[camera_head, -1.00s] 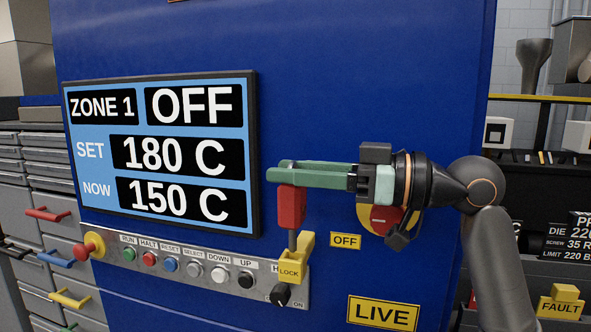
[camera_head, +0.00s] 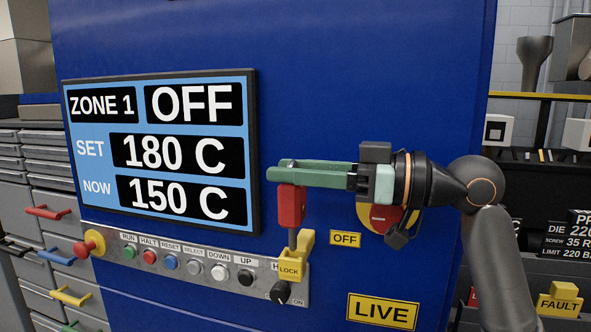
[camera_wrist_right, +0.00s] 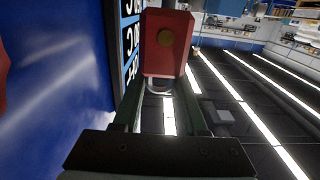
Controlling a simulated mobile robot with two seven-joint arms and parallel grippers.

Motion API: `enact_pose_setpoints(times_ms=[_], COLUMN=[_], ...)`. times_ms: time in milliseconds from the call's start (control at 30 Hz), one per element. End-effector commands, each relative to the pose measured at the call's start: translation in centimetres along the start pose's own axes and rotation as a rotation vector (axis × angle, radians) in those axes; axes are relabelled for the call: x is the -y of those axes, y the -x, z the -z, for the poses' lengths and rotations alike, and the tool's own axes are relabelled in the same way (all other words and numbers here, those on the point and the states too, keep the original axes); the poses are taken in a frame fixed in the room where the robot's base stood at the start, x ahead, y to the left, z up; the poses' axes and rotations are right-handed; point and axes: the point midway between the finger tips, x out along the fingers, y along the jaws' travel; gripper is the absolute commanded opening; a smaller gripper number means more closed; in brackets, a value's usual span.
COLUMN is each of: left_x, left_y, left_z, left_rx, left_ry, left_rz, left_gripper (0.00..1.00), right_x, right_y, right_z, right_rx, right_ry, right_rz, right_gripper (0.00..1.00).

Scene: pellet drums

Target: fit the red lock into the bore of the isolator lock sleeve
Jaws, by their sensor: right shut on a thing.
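The red lock (camera_head: 291,207) hangs upright from the fingertips of my right gripper (camera_head: 282,172), which is shut on its top. In the right wrist view the red lock (camera_wrist_right: 166,45) sits at the fingertips with its brass-coloured round spot facing the camera. A grey metal pin (camera_head: 292,239) points down from the lock. The yellow lock sleeve (camera_head: 290,268), labelled LOCK, is just below, on the panel's right end. The pin's lower end meets the sleeve's top in the picture; I cannot tell whether it is inside the bore. My left gripper is not in view.
The button strip (camera_head: 165,250) runs left of the sleeve, with a black knob (camera_head: 280,293) just below it. The red and yellow isolator switch (camera_head: 382,217) is behind my right wrist. A display (camera_head: 160,150) stands out left of the fingertips.

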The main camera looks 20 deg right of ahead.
Motion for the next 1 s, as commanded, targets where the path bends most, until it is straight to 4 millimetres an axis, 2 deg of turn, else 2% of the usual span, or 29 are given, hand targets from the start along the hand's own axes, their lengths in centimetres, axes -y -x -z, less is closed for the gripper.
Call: enact_pose_setpoints(times_ms=[1000], left_x=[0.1], left_y=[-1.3], left_z=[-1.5], left_rx=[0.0], left_ry=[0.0], left_rz=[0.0], left_gripper=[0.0], right_x=[0.0], right_y=[0.0], right_z=[-2.5], right_rx=[-0.002], right_ry=[0.001], right_rz=[0.0], right_gripper=[0.0])
